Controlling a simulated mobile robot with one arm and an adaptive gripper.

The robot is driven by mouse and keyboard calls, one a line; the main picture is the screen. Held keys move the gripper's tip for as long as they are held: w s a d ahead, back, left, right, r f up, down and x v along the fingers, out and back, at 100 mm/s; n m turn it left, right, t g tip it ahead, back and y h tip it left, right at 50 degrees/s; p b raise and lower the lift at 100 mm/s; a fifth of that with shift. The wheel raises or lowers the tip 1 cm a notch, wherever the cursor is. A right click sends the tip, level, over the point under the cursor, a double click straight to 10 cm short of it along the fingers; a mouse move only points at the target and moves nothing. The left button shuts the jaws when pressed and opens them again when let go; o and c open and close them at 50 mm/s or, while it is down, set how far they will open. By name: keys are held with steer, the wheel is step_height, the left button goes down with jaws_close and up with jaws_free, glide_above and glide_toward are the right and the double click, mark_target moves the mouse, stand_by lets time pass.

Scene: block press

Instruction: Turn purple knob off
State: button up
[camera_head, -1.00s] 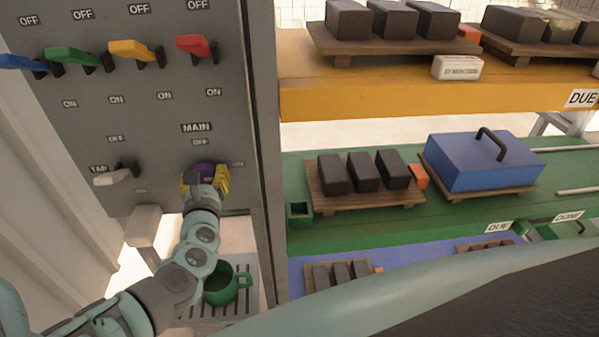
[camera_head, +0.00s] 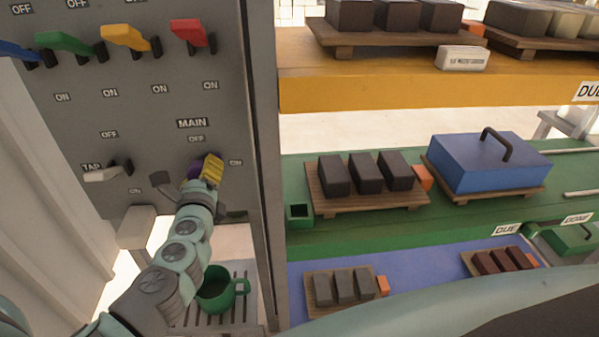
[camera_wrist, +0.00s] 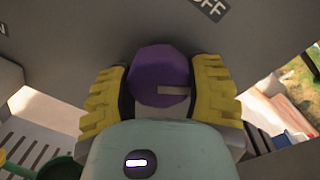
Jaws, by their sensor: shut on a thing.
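The purple knob (camera_head: 194,169) sits on the grey panel under the MAIN label, mostly hidden by my gripper (camera_head: 207,168) in the head view. In the wrist view the purple knob (camera_wrist: 158,70) lies between the two yellow fingers of my gripper (camera_wrist: 160,90), which are shut on its sides. A pale bar on the knob points right in the wrist view. In the head view an OFF label (camera_head: 196,139) is just above the knob and an ON label (camera_head: 235,162) is to its right.
The tap lever (camera_head: 103,174) is left of my gripper. Blue, green, yellow and red (camera_head: 190,35) levers line the panel above. A green mug (camera_head: 217,289) stands on the grate below. Shelves with block trays and a blue lidded box (camera_head: 488,162) are to the right.

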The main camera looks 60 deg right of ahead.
steer(key=n+b, duration=0.1)
steer(key=n, duration=0.4)
steer(key=n+g, duration=0.1)
steer(key=n, duration=0.4)
steer(key=shift+r+n+b, duration=0.15)
steer(key=shift+n+b, duration=0.15)
steer(key=shift+b, duration=0.05)
steer(key=shift+h, duration=0.3)
steer(key=o, duration=1.2)
steer(key=v, duration=1.2)
